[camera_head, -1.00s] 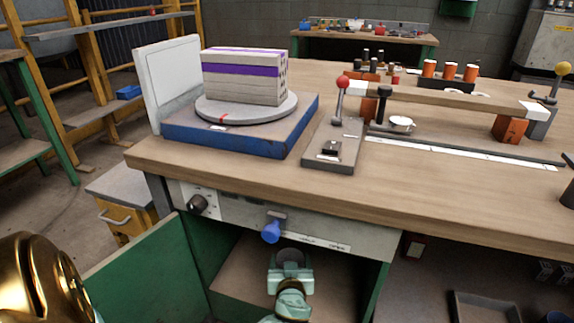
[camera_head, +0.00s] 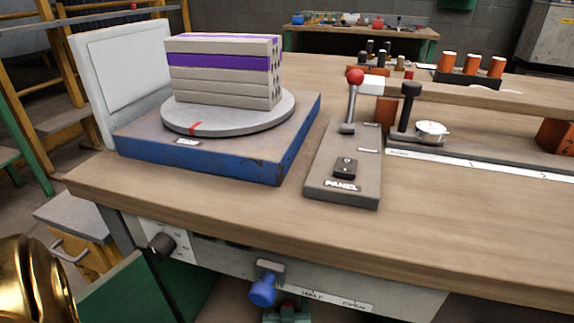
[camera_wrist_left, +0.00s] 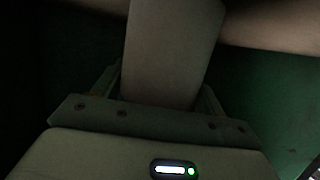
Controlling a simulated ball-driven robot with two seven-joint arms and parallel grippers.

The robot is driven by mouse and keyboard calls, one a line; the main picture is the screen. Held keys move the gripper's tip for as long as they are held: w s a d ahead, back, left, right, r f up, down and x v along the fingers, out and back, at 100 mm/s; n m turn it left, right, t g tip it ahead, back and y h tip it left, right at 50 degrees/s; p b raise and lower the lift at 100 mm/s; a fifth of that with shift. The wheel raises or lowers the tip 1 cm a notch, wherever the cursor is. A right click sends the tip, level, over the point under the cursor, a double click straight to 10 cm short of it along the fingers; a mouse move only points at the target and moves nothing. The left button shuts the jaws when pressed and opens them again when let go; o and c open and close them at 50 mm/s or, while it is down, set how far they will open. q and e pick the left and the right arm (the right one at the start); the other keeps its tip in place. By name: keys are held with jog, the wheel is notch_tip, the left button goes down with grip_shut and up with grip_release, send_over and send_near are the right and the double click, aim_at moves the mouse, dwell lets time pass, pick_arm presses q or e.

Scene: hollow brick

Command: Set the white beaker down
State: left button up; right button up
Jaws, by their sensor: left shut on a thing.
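The white beaker (camera_wrist_left: 170,45) fills the upper middle of the left wrist view, dim in shadow. It stands between the two fingers of my left gripper (camera_wrist_left: 165,80), which is shut on it. In the head view only a sliver of my left gripper (camera_head: 287,311) shows at the bottom edge, below the bench front. The beaker cannot be made out there. Whether its base touches a surface is hidden. My right gripper is not in view.
Dark green walls (camera_wrist_left: 270,85) lie close around the gripper. Above is the workbench (camera_head: 440,215) with a blue knob (camera_head: 263,291) on its front. On top stand a turntable (camera_head: 228,115) with stacked bricks (camera_head: 220,88) and a lever panel (camera_head: 345,170).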

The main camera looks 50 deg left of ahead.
pick_arm(q)
jog(key=shift+f, duration=0.1)
jog(key=o, duration=1.2)
